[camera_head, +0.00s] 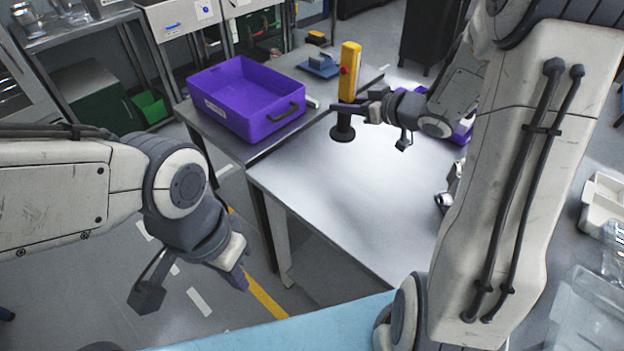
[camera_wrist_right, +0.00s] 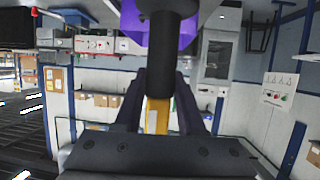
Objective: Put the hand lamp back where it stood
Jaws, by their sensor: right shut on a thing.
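The hand lamp (camera_head: 350,72) has a yellow body with a red button, a black handle and a round dark foot. It is upright over the left part of the bright metal table. I cannot tell whether its foot touches the top. My right gripper (camera_head: 347,107) is shut on the lamp's dark handle, below the yellow body. In the right wrist view the lamp's dark handle (camera_wrist_right: 160,60) is between the fingers, with a strip of yellow lower down. My left gripper (camera_head: 240,277) hangs at lower left, away from the lamp; its finger gap is not clear.
A purple tray (camera_head: 222,116) with a dark handle sits left of the metal table (camera_head: 375,215). A blue item (camera_head: 319,64) lies behind it. Another purple thing (camera_head: 462,133) is partly hidden by my right arm. The table's middle is clear.

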